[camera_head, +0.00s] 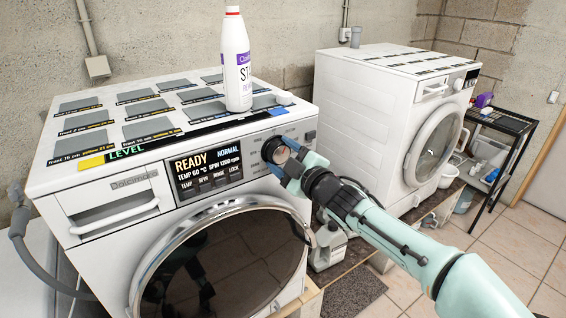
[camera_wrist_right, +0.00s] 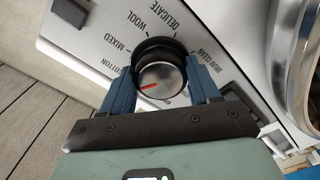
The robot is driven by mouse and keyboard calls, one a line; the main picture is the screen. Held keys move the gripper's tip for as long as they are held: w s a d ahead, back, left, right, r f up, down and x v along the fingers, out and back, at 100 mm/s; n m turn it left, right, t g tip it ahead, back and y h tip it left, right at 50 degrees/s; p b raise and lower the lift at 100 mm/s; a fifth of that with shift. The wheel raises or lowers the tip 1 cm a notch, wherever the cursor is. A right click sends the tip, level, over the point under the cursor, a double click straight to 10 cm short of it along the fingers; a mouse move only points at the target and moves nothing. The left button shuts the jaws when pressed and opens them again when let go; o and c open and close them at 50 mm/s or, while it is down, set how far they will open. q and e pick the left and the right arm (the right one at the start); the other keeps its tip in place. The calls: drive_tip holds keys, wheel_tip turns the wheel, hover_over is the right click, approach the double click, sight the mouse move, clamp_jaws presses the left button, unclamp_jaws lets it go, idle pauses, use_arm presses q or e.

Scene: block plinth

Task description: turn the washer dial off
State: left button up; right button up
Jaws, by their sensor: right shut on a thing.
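The front-left washer (camera_head: 95,245) has a lit display (camera_head: 208,168) reading READY and NORMAL. Its round dial (camera_head: 276,149) sits right of the display, partly hidden by my gripper. My right gripper (camera_head: 282,163) is shut on the dial, with one blue finger on each side. In the right wrist view the dial (camera_wrist_right: 160,83) has a dark ring, a silver face and a red mark pointing left, roughly toward the COTTON side. MIXED, WOOL, DELICATE and a partly covered CLEAN label show around it. My left gripper is not in view.
A white bottle with a red cap (camera_head: 236,60) stands on the washer top among several labelled panels. A second white machine (camera_head: 365,110) stands to the right. A dark rack (camera_head: 500,125) with bottles is farther right. Tiled floor is free at the lower right.

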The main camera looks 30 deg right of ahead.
drive_tip(key=n+b, duration=0.1)
drive_tip(key=n, duration=0.4)
drive_tip(key=shift+b, duration=0.4)
drive_tip(key=shift+n, duration=0.3)
drive_tip(key=o, duration=1)
drive_tip(key=shift+d, duration=0.1)
drive_tip(key=shift+o, duration=0.2)
drive_tip(key=shift+r, duration=0.1)
drive_tip(key=s+d, duration=0.1)
drive_tip(key=s, duration=1.2)
drive_tip(key=shift+s+p, duration=0.2)
drive_tip(key=shift+p, duration=0.2)
